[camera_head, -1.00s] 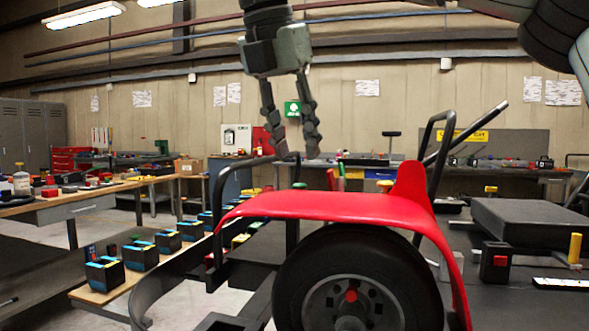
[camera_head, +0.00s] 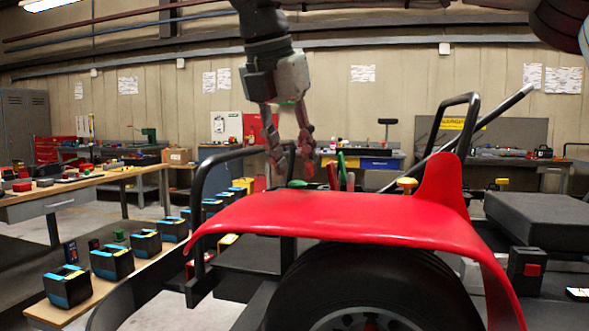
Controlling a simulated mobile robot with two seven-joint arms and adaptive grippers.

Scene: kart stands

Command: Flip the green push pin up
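The green push pin (camera_head: 297,184) shows as a small green cap just above the far left edge of the red fender (camera_head: 330,215). Its lower part is hidden behind the fender. My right gripper (camera_head: 293,166) hangs down from the top of the picture with its fingers pointing down. Its fingers are apart with a gap between them and nothing held. The fingertips are just above the green cap in the picture; I cannot tell whether they touch it. My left gripper is not in view.
A black wheel (camera_head: 365,285) sits under the fender. Black bars (camera_head: 199,190) rise at the fender's left and behind it. Several black-and-blue boxes (camera_head: 68,286) line a low wooden bench at left.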

